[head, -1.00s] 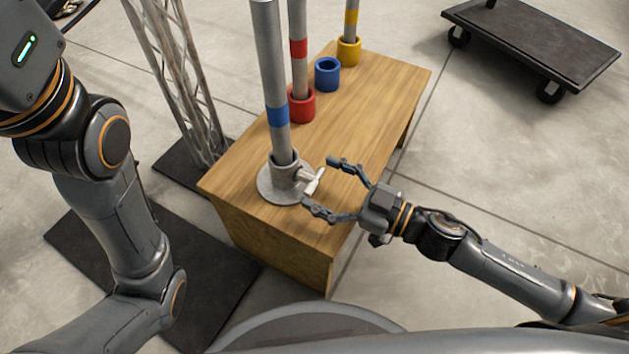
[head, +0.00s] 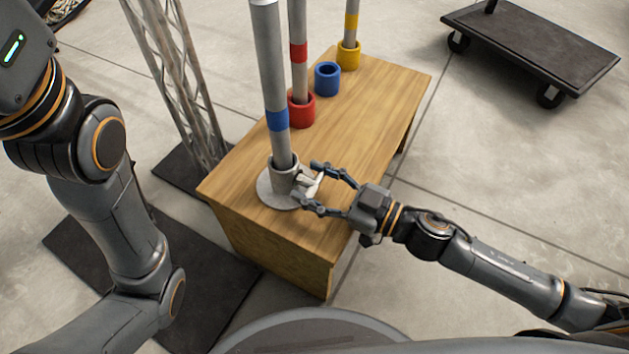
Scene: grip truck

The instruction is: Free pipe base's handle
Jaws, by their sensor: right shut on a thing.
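The pipe base (head: 266,190) is a round grey metal flange with a short socket, near the front end of the wooden table. A grey pipe with a blue band (head: 276,119) stands upright in its socket. The base's handle (head: 318,183) is a small whitish T-shaped lever on the socket's right side. The fingers hide part of the handle. My left arm shows at the left, but its gripper is out of the picture.
On the wooden table (head: 355,131), a red collar (head: 301,112) and a yellow collar (head: 348,58) hold banded pipes. An empty blue collar (head: 327,78) stands between them. A truss stand (head: 180,85) is left of the table. A dark flat cart (head: 535,42) is at the upper right.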

